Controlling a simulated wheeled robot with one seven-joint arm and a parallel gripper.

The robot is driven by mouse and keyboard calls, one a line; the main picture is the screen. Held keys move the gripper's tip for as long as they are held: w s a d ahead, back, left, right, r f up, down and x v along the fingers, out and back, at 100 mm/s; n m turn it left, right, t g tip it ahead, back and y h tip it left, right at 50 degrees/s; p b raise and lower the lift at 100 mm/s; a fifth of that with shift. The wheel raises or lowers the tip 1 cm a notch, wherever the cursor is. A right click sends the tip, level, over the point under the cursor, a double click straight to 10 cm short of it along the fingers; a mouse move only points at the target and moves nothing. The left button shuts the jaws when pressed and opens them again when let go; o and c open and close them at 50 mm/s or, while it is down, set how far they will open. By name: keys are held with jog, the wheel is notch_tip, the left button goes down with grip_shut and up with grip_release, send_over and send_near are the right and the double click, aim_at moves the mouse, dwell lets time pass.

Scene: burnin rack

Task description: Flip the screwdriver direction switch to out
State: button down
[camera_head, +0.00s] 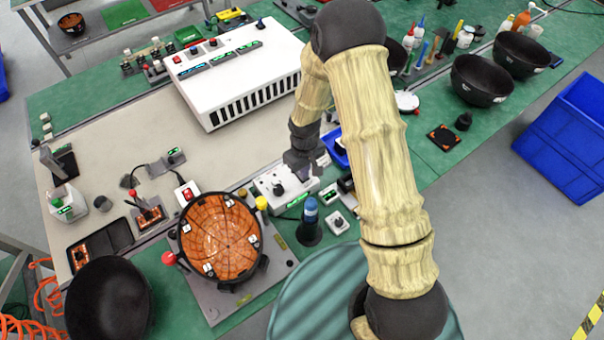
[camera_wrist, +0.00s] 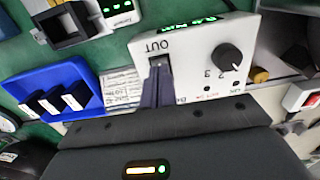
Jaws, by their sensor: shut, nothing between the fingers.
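The screwdriver controller is a white box (camera_wrist: 200,55) with a lit green display, a black knob (camera_wrist: 229,57) and the printed word OUT beside a dark switch slot (camera_wrist: 157,62). It also shows in the head view (camera_head: 283,188), near the table's front edge. My gripper (camera_wrist: 158,78) is shut and empty, with its dark fingertips at the switch slot, just below OUT. The fingers cover most of the switch, so I cannot tell its position or whether they touch it. In the head view my gripper (camera_head: 304,172) is over the controller's right end.
A blue screwdriver (camera_head: 310,212) stands in a black holder in front of the controller. An orange-lined round fixture (camera_head: 222,238) is to the left. A blue tray (camera_wrist: 52,88) with black pieces lies beside the controller. A large white box (camera_head: 232,72) stands behind.

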jog(key=shift+f+b, duration=0.55)
jog(key=shift+f, duration=0.2)
dwell(0.5)
jog(key=shift+r+p, duration=2.55)
jog(key=shift+r, duration=1)
jog(key=s+d+r+m+t, duration=0.1)
jog(key=s+d+r+m, duration=0.1)
jog(key=s+d+r, duration=0.2)
jog(key=s+d+r+m, duration=0.2)
jog(key=s+d+r, duration=0.2)
jog(key=r, duration=0.5)
jog(key=s+d+r+m+t+b, duration=0.1)
jog(key=s+d+r+m, duration=0.1)
jog(key=s+d+r, duration=0.2)
notch_tip(320, 180, up, 3)
jog(key=shift+s+d+f+m+t, duration=0.15)
jog(key=shift+s+d+m+t, duration=0.2)
jog(key=shift+d, duration=0.45)
